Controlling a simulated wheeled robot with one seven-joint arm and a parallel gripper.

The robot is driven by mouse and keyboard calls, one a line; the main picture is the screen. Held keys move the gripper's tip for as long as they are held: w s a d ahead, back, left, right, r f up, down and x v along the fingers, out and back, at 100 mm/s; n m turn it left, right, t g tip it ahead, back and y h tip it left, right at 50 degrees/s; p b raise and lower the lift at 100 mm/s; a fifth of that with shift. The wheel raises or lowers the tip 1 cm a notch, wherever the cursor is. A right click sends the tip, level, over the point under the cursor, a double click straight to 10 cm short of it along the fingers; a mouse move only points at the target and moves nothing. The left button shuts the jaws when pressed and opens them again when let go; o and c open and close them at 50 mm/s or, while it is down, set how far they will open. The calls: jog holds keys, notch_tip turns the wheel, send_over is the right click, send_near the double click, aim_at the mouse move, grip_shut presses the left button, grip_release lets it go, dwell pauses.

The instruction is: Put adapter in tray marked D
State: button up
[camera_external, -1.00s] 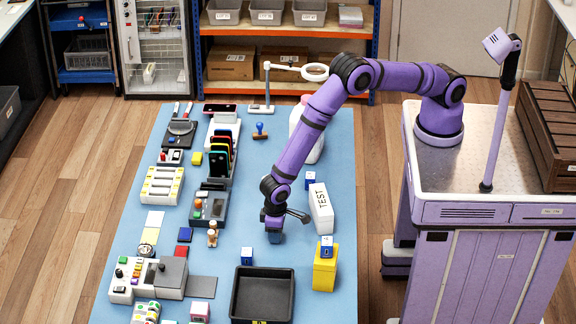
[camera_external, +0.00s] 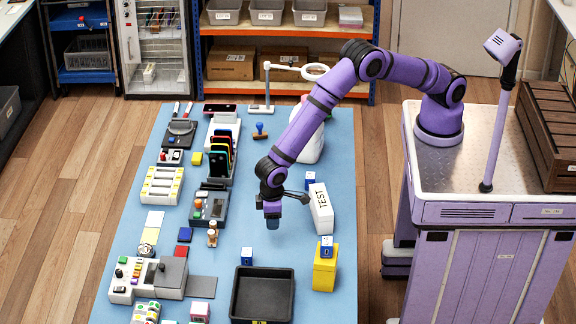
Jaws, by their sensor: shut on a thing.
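My gripper (camera_external: 272,214) points down above the blue mat (camera_external: 225,270), left of the white TEST box. It is shut on a small dark blue block (camera_external: 273,225), held just above the mat. The block is mostly covered, so I cannot tell for sure that it is the adapter. A black open tray (camera_external: 240,310) lies at the front of the table, below the gripper in the picture, and looks empty. A yellow label (camera_external: 258,322) is on its front edge, cut off and too small to read.
Similar blue cubes stand by the tray's back edge (camera_external: 247,253), on a yellow box (camera_external: 324,272) and behind the white TEST box (camera_external: 320,208). A small figure (camera_external: 212,236) stands left of the gripper. Several devices crowd the left side. The mat between gripper and tray is mostly clear.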

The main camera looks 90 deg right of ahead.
jog(key=a+n, duration=0.6)
jog(key=a, duration=0.4)
jog(key=n, duration=0.6)
send_over(274, 287)
notch_tip(274, 287, down, 9)
jog(key=shift+a+f, duration=0.1)
jog(key=shift+f, duration=0.1)
jog(key=shift+f, duration=0.1)
jog(key=o, duration=0.6)
jog(key=shift+o, duration=0.2)
notch_tip(274, 287, up, 12)
